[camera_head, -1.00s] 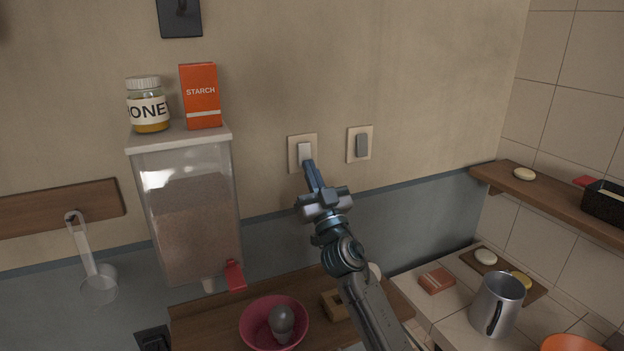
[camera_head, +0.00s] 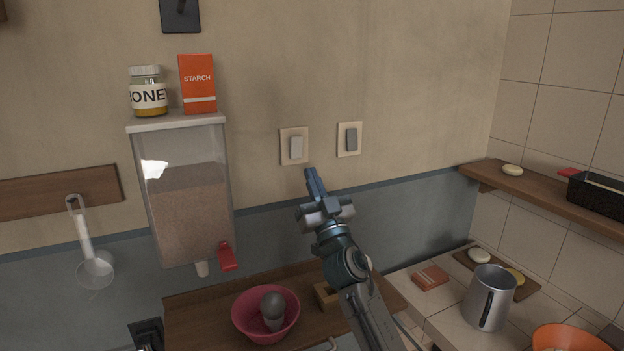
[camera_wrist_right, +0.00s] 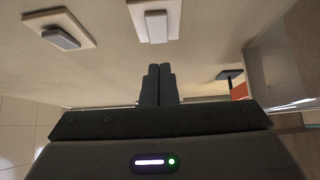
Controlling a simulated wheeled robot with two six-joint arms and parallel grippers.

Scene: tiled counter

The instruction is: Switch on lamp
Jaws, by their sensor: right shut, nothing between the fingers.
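A light switch with a pale rocker (camera_head: 296,148) on a cream plate is on the wall, and it also shows straight ahead of the fingers in the right wrist view (camera_wrist_right: 154,24). A second switch with a grey rocker (camera_head: 351,139) is to its right, and in the wrist view (camera_wrist_right: 62,37) it is at the upper left. My right gripper (camera_head: 310,172) is shut and empty, just below and right of the pale switch; its fingertips (camera_wrist_right: 158,69) appear apart from it. I see no lamp that I can identify. My left gripper is not in view.
A dark wall plate (camera_head: 180,14) is higher up. A grain dispenser (camera_head: 188,215) carries a honey jar (camera_head: 148,93) and a starch box (camera_head: 197,84). Below are a pink bowl (camera_head: 250,332) holding a grey bulb-shaped thing (camera_head: 273,306) and a metal pitcher (camera_head: 489,298). A shelf (camera_head: 530,190) is right.

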